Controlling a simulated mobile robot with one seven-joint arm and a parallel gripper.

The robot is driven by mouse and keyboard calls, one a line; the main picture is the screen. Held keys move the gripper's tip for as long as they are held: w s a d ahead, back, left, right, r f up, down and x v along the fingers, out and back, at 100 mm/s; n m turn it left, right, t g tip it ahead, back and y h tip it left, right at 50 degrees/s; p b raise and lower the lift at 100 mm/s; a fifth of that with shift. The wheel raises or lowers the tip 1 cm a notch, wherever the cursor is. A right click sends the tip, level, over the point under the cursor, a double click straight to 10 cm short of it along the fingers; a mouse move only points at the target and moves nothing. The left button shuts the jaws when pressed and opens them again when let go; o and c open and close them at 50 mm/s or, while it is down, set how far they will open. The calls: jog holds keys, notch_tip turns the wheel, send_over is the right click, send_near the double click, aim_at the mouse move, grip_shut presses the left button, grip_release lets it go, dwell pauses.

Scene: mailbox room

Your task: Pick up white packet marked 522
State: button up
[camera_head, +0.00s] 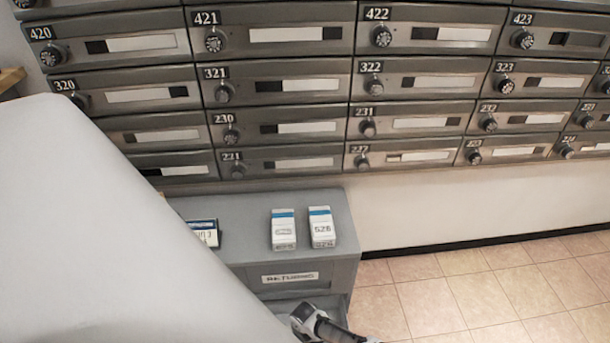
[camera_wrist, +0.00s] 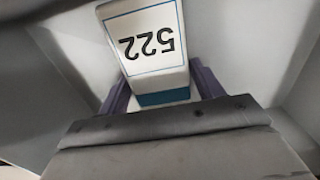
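The white packet marked 522 (camera_wrist: 148,48) shows in the wrist view, its number upside down, with a blue band at the near end. My gripper (camera_wrist: 163,88) has its two purple fingers on either side of the packet's near end. The fingers look close to the sides, but I cannot tell whether they press on it. Grey walls surround the packet in the wrist view. In the head view the packet is not visible, and part of my wrist shows at the bottom, by the lower opening of the grey RETURNS cabinet (camera_head: 335,265).
Two white packets with blue bands stand on the cabinet top: one left (camera_head: 283,232), unreadable, and one right (camera_head: 321,230), apparently marked 526. A dark-edged packet (camera_head: 205,233) is partly hidden by my arm. Numbered mailboxes (camera_head: 290,92) fill the wall above. Tiled floor (camera_head: 480,290) at right is clear.

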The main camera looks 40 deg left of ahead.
jog(key=c, duration=0.7)
